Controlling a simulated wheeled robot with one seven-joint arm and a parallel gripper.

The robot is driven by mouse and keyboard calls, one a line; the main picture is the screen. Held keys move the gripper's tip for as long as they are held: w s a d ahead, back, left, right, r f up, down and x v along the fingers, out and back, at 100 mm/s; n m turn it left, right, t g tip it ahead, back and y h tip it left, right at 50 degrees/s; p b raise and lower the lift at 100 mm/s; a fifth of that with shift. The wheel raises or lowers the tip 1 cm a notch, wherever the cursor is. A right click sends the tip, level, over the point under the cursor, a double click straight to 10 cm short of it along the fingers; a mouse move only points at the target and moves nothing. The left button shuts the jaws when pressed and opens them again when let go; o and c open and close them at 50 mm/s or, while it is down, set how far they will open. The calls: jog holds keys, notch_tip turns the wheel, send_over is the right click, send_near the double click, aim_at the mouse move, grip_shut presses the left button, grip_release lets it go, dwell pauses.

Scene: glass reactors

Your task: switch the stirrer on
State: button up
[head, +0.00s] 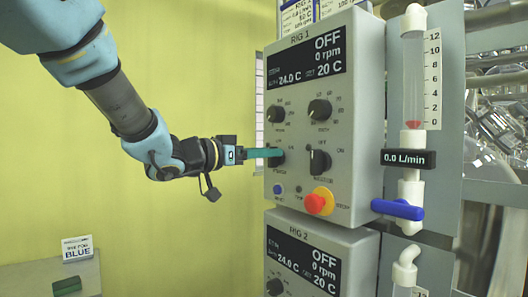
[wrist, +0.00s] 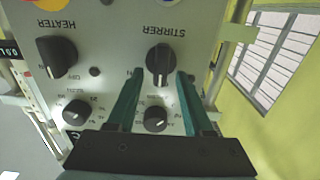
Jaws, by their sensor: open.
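The RIG 1 control box (head: 340,130) has a display (head: 308,63) reading OFF, 0 rpm, 24.0 C and 20 C. The black stirrer knob (wrist: 159,62) shows upside down in the wrist view under its STIRRER label. In the head view it is mostly hidden behind my fingertips. My gripper (head: 270,153) reaches the panel from the left. In the wrist view its two green fingers (wrist: 158,76) are apart, with the knob between their tips. I cannot tell whether they touch it. The knob's grip ridge runs roughly up and down in the wrist view.
The heater knob (head: 319,161) is right of the stirrer knob, with two setting knobs above. A red stop button (head: 317,203) and a blue button (head: 278,189) sit below. A blue valve handle (head: 398,209) projects at right. The RIG 2 box (head: 315,250) is underneath.

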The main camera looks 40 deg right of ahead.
grip_shut()
dwell(0.3)
jog(key=shift+f+m+b, duration=0.1)
jog(key=shift+m+b, duration=0.2)
jog(key=shift+b, duration=0.05)
jog(key=shift+s+f+m+b, duration=0.1)
jog(key=shift+s+m+b, duration=0.1)
jog(key=shift+m+b, duration=1.7)
jog(key=shift+s+f+m+b, duration=0.1)
jog(key=shift+s+m+b, duration=0.05)
jog(key=shift+m+b, duration=1.75)
jog(key=shift+s+f+m+b, duration=0.1)
jog(key=shift+s+m+b, duration=0.1)
jog(key=shift+m+b, duration=1.7)
